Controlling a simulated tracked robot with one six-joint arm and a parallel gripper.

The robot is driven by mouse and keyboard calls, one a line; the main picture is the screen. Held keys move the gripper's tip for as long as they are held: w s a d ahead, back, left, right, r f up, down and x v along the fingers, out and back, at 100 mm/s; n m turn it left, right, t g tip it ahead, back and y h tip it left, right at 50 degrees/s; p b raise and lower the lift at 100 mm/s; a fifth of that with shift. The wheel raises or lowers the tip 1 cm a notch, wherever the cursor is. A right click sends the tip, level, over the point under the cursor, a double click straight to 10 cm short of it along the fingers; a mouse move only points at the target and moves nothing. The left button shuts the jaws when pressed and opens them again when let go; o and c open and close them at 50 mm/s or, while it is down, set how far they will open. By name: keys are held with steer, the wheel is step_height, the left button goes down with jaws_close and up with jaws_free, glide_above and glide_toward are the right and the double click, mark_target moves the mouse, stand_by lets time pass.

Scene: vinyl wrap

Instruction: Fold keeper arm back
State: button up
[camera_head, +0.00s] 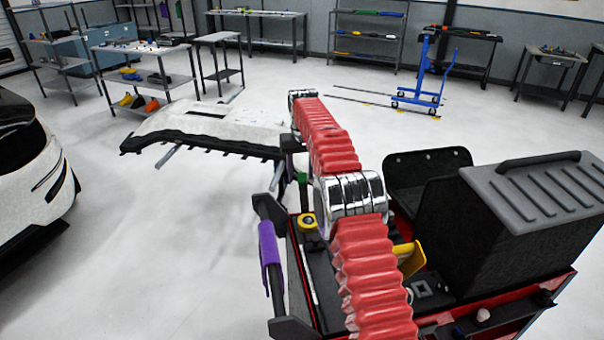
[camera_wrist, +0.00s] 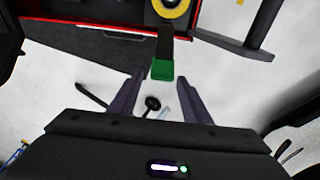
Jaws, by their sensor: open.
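A short black bar with a green tip (camera_wrist: 162,70) sticks out from my cart's edge in the wrist view; it looks like the keeper arm, though I cannot be sure. The green end also shows in the head view (camera_head: 302,178), close below my arm's end. My gripper (camera_wrist: 160,98) is open and empty. Its two dark fingers point toward the green tip, which lies between their lines and just beyond the fingertips. I see no contact. In the head view my wrist hides most of the gripper.
A yellow ring-shaped piece (camera_head: 307,222) sits by the bar's base. A purple roll (camera_head: 269,252) hangs between black end brackets at the cart's left. A white bumper-like panel (camera_head: 205,125) stands ahead, and a white car (camera_head: 30,165) is at far left. Floor between them is clear.

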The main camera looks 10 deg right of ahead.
steer(key=shift+r, duration=0.15)
step_height(320, 180, up, 7)
steer(key=shift+s, duration=0.4)
steer(key=shift+c, duration=0.4)
